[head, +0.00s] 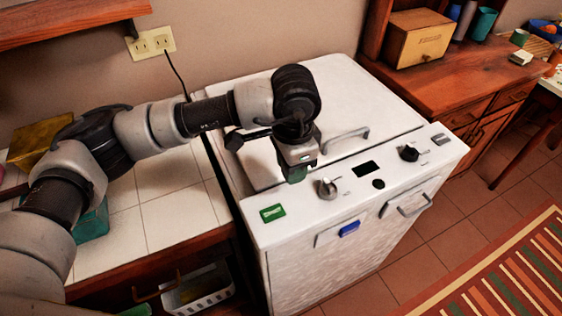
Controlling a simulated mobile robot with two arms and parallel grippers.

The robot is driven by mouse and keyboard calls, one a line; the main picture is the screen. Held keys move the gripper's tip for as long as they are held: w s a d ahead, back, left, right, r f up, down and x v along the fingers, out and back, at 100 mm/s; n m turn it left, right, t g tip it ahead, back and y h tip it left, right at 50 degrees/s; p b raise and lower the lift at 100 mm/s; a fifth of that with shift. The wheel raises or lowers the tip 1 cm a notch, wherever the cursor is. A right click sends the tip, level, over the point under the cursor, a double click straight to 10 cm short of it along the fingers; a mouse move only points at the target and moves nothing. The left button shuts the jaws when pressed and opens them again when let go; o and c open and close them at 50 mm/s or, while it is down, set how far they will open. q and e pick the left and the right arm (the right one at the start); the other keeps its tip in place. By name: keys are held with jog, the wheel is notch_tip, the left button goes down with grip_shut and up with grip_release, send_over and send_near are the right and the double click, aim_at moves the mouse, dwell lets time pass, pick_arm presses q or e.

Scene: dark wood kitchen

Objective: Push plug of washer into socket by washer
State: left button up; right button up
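The white washer (215,150) stands in the middle, with its lid closed. The cream wall socket (150,43) is on the wall at the upper left, behind the washer. A dark cord (178,78) runs from the socket's lower right edge down behind the washer. The plug itself is too small to make out, so I cannot tell how far it sits in the socket. My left gripper (290,150) is over the washer's top, near the front panel and well apart from the socket. Its fingers are not clear. My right gripper is not in view.
A white tiled counter (155,205) lies left of the washer, with a yellow box (40,140) and a teal container (93,222) on it. A wooden shelf (65,22) hangs left of the socket. A wooden cabinet (450,85) stands on the right.

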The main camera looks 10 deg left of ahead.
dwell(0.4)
pick_arm(q)
jog(key=s+a+r+n, duration=0.6)
jog(key=a+r+n, duration=0.2)
jog(key=r, duration=0.2)
jog(key=w+d+n, duration=0.4)
jog(key=w+d, duration=0.4)
jog(key=d, duration=0.2)
jog(key=shift+n, duration=0.3)
jog(key=shift+f, duration=0.1)
